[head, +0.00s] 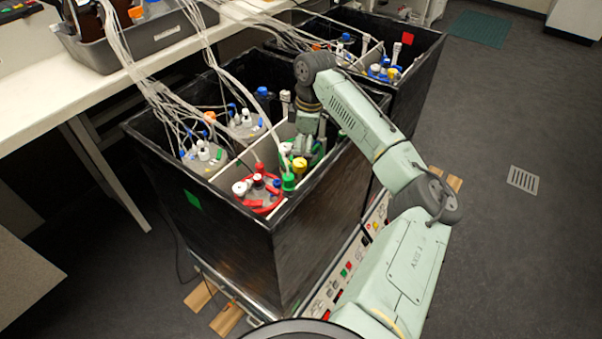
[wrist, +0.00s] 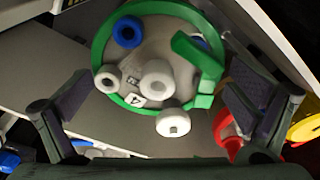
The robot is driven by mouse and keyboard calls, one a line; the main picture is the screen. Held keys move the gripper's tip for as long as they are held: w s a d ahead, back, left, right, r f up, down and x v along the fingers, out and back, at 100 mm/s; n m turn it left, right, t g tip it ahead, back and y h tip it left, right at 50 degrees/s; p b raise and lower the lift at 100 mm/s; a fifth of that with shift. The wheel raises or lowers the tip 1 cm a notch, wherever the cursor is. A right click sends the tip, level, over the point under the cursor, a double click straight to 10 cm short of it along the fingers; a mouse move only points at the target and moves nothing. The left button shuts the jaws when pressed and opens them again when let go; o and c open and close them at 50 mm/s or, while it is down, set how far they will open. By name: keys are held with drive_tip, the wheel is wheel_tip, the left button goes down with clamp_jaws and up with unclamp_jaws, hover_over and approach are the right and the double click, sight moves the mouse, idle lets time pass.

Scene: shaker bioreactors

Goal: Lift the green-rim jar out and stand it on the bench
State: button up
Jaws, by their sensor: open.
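The green-rim jar (wrist: 98,52) fills the upper middle of the wrist view, with a grey lid, white and blue caps and a green block on its right side. In the head view it is mostly hidden behind my gripper (head: 303,150), and some green (head: 319,152) shows beside it. My gripper (wrist: 160,95) is open above the jar in the black box. One finger is on each side of the jar in the wrist view, with gaps showing. I cannot tell how far down the fingers reach.
A red-rim jar (head: 262,192) stands close by in the same black box (head: 200,216), nearer the camera. Grey-lidded jars (head: 245,125) stand across the divider, with many tubes overhead. The white bench (head: 118,84) at left has a grey bin (head: 150,35) and clear stretches.

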drive_tip(key=shift+c, duration=0.2)
drive_tip(key=c, duration=1.4)
